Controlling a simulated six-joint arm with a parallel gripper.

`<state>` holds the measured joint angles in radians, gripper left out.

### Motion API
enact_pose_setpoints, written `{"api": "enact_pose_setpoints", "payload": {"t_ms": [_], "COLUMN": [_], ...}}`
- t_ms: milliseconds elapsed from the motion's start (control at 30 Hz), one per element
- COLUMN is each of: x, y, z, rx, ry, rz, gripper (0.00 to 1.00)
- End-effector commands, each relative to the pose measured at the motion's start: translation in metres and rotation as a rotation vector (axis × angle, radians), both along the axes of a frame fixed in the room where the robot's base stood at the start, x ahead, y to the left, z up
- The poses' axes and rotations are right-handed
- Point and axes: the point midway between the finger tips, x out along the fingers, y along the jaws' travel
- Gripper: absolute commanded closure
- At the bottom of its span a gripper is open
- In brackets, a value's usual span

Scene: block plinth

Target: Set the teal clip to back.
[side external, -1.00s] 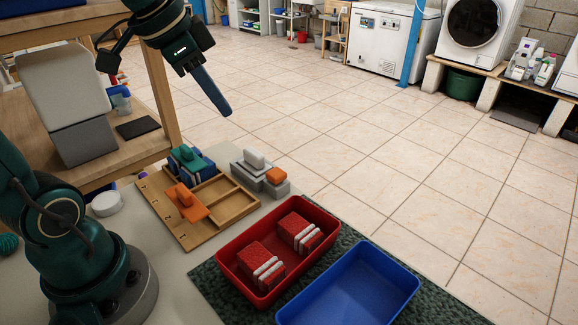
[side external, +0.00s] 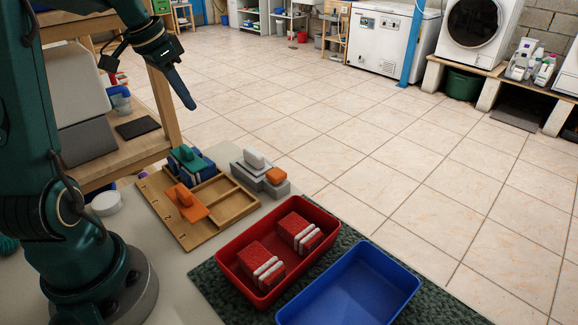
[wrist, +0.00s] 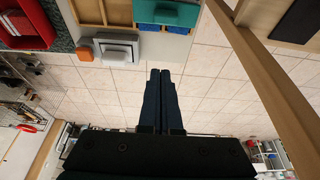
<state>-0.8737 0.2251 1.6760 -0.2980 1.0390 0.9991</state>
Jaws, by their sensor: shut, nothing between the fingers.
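The teal clip (side external: 186,154) sits on a blue block (side external: 203,163) in the far left compartment of a wooden tray (side external: 234,205). It also shows at the top of the wrist view (wrist: 166,13). My gripper (side external: 191,107) is shut with nothing in it. It hangs in the air above and behind the clip, apart from it. In the wrist view its two fingers (wrist: 160,76) lie side by side, with the floor behind them.
An orange clip (side external: 185,197) lies in the tray. Grey blocks (side external: 248,167) and an orange piece (side external: 276,175) stand beside it. A red bin (side external: 229,277) holds red-and-white blocks; a blue bin (side external: 400,285) is empty. A wooden shelf post (side external: 164,105) rises near my gripper.

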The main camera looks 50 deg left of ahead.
Motion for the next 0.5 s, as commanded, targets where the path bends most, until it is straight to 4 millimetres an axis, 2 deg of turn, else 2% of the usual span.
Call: {"api": "enact_pose_setpoints", "payload": {"t_ms": [167,500], "x": [0.004,0.024], "y": [-0.001,-0.002], "z": [-0.013,-0.072], "rx": [-0.004,-0.005], "ry": [0.002,0.005], "rz": [-0.001,-0.003], "gripper": [1.0,1.0]}}
